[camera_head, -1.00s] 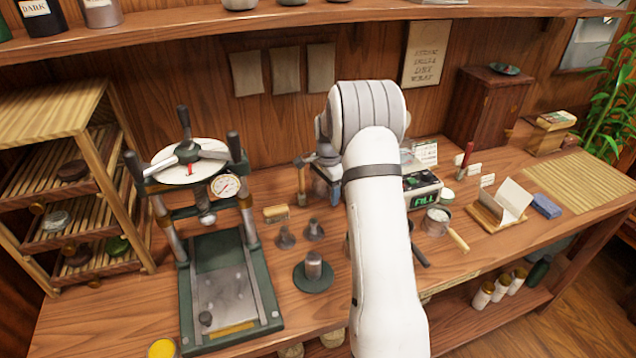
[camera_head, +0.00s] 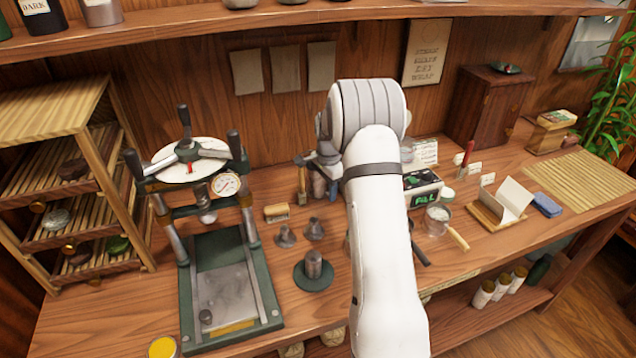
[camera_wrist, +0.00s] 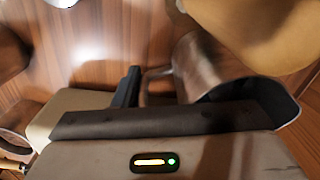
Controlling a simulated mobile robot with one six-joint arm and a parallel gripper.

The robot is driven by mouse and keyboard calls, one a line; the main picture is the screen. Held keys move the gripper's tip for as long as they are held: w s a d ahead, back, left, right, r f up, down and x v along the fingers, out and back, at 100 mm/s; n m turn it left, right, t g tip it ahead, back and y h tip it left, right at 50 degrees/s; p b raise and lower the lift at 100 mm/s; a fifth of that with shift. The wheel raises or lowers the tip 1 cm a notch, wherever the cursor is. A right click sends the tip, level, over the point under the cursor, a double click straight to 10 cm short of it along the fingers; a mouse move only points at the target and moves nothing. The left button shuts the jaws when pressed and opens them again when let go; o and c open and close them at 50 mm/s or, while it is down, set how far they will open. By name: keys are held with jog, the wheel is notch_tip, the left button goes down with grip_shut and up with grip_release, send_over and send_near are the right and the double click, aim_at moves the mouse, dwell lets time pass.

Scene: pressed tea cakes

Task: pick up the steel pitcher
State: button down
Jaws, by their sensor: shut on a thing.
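The steel pitcher (camera_wrist: 205,65) shows in the wrist view, right of centre, with its open mouth toward the lower right and its handle toward the left. My gripper (camera_wrist: 138,88) is shut on the pitcher at its handle. The dark finger stands at the left of the handle; the other finger cannot be made out. In the head view my gripper (camera_head: 325,160) is mostly hidden behind my white arm, near the back of the bench. The pitcher cannot be made out surely there.
A green press (camera_head: 222,285) stands at the left, with a drying rack (camera_head: 60,120) beyond it. Small metal weights (camera_head: 313,268) stand between press and arm. A scale (camera_head: 422,188) and a glass cup (camera_head: 437,220) are right of my arm. A shelf (camera_head: 250,30) runs overhead.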

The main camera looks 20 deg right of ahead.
jog(key=shift+r, duration=0.15)
notch_tip(320, 180, up, 18)
jog(key=shift+b, duration=0.4)
dwell(0.9)
dwell(0.4)
dwell(2.5)
